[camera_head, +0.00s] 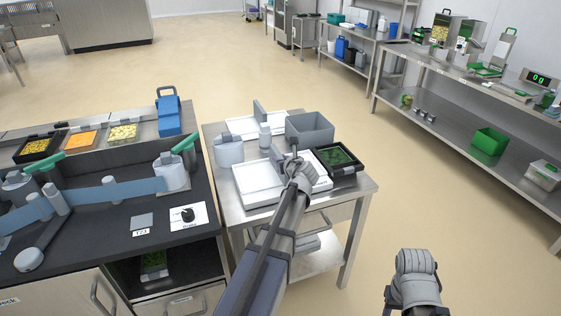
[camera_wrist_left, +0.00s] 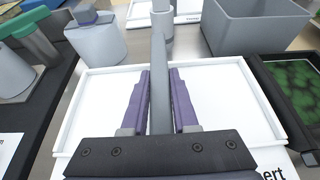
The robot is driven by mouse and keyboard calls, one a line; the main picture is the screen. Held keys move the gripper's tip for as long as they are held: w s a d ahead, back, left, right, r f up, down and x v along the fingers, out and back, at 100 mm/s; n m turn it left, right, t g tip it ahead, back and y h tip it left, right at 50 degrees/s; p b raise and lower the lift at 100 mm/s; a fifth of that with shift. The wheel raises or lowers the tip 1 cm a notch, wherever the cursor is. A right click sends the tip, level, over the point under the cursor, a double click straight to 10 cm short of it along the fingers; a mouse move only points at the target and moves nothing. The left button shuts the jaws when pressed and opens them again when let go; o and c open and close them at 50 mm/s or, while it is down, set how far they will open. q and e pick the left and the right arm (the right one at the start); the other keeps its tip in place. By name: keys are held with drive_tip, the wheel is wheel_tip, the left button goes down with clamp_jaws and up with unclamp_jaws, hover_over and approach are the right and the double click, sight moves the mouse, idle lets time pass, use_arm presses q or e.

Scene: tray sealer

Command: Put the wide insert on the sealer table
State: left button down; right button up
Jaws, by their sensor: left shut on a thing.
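A white, shallow-rimmed insert (camera_head: 256,187) lies at the near side of the small steel table (camera_head: 361,186). It fills the middle of the left wrist view (camera_wrist_left: 98,97). A printed label at its near right corner is mostly cut off and shows only "ert", so I cannot read whether it is the wide one. My left gripper (camera_head: 293,160) is above this insert. Its purple fingers (camera_wrist_left: 160,85) are shut on an upright grey handle (camera_wrist_left: 158,62) over the insert's middle. Whether the insert is clear of the surface beneath cannot be told. My right arm shows at bottom right, its fingers unseen.
A second white insert (camera_head: 240,125) with a grey upright handle lies behind. A grey bin (camera_head: 311,130), a black tray with green contents (camera_head: 337,158) and a grey canister (camera_head: 229,151) crowd around. A dark counter (camera_head: 95,236) with sealing parts stands left. Floor is open right.

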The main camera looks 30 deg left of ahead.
use_arm(q)
drive_tip(key=shift+f, duration=0.15)
drive_tip(key=c, duration=0.7)
unclamp_jaws()
drive_tip(key=shift+s+d+r, duration=0.15)
drive_tip(key=shift+s+r, duration=0.05)
drive_tip(key=shift+r, duration=0.15)
drive_tip(key=p+v, duration=0.4)
drive_tip(key=v, duration=0.7)
drive_tip(key=shift+s+d+p, duration=0.15)
drive_tip(key=shift+d+p, duration=0.05)
drive_tip(key=shift+p, duration=0.15)
